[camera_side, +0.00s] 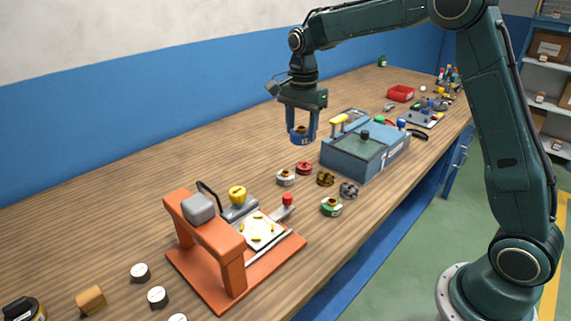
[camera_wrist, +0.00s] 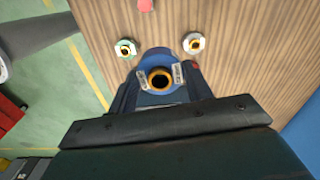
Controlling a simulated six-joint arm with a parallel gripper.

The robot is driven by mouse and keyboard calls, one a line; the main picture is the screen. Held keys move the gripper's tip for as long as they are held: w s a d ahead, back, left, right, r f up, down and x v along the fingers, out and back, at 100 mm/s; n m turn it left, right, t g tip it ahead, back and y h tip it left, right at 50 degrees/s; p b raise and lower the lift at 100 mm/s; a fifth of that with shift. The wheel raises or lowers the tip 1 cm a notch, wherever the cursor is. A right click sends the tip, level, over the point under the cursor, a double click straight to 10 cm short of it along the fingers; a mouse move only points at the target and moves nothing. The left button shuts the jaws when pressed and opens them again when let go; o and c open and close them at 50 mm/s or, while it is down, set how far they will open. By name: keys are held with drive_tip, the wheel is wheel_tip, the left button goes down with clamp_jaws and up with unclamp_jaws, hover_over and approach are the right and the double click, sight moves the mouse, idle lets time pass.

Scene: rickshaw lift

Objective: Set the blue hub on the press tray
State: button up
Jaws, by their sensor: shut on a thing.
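My gripper (camera_side: 302,128) is shut on the blue hub (camera_side: 302,139) and holds it in the air above the bench, left of the blue-grey box. In the wrist view the blue hub (camera_wrist: 150,61) sits between the two fingers, with its brass-coloured bore facing the camera. The press tray (camera_side: 258,228) is a white plate with several yellow pieces on it, at the orange press (camera_side: 232,272). It lies lower and to the left of my gripper in the side view, well apart from the hub.
White (camera_side: 286,178), red (camera_side: 304,168), brown (camera_side: 326,179), grey (camera_side: 349,190) and green-white (camera_side: 331,207) hubs stand between the press and the blue-grey box (camera_side: 365,150). A red knob (camera_side: 288,200) rises beside the tray. Bare bench lies left of my gripper.

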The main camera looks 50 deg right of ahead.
drive_tip(key=s+a+f+n, duration=0.1)
drive_tip(key=a+f, duration=0.3)
drive_tip(key=a, duration=0.4)
drive_tip(key=s+a+f+n, duration=0.1)
drive_tip(key=a+f+n, duration=0.3)
drive_tip(key=a, duration=0.5)
drive_tip(key=shift+a+f, duration=0.3)
drive_tip(key=shift+f, duration=0.05)
drive_tip(key=shift+f, duration=0.2)
drive_tip(key=shift+f, duration=3.05)
drive_tip(key=shift+f, duration=0.4)
drive_tip(key=o, duration=1.6)
drive_tip(key=shift+o, duration=0.2)
drive_tip(key=shift+r, duration=0.1)
